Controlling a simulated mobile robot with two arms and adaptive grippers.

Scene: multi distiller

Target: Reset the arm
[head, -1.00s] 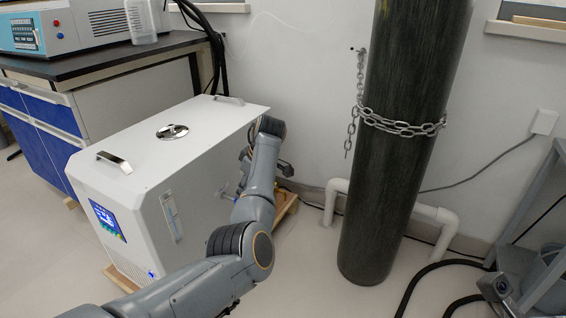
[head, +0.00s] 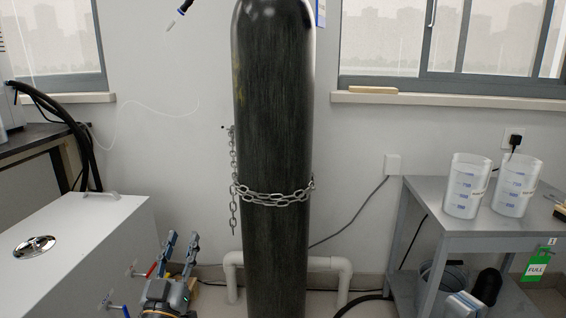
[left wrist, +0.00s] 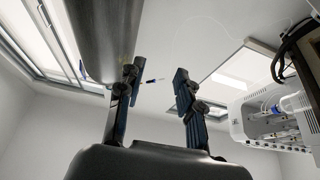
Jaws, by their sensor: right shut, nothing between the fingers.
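My left gripper (head: 181,240) is low in the head view, pointing up between the white chiller box and the black gas cylinder. Its two fingers stand apart with nothing between them. The left wrist view shows the same open fingers (left wrist: 157,80), with wall and ceiling behind.
The chiller (head: 75,235) has ports with red and blue handles close left of my left gripper. Two beakers stand on the grey table (head: 480,226). A white pipe (head: 232,280) runs low behind the cylinder.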

